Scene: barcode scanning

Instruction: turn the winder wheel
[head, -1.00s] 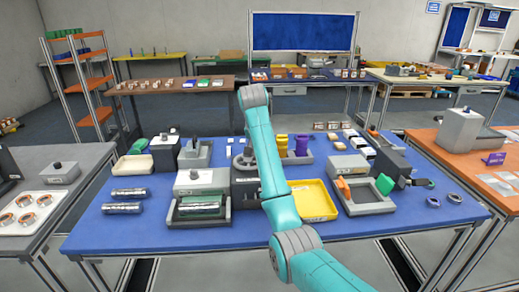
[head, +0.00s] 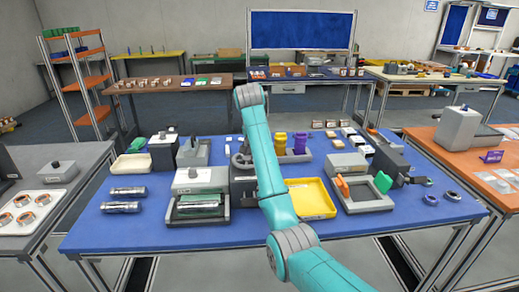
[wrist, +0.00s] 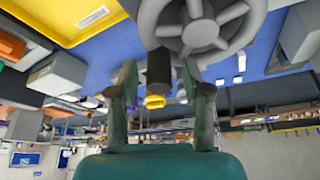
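The winder wheel (wrist: 205,25) is a grey spoked wheel at the top of the wrist view. A dark cylindrical handle (wrist: 158,68) stands out from its rim. My gripper (wrist: 158,72) is open, with one finger on each side of the handle and gaps showing between; I see no firm contact. In the head view, part of the wheel (head: 240,161) shows just left of my teal arm, above the dark winder body (head: 243,190). My arm hides the rest of the wheel, and my gripper cannot be made out there.
A yellow tray (head: 310,199) lies right of the winder on the blue table (head: 150,232). A grey device with a green roll (head: 197,207) stands close on the left. Purple and yellow cups (head: 301,143) stand behind. The table's front left is mostly clear.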

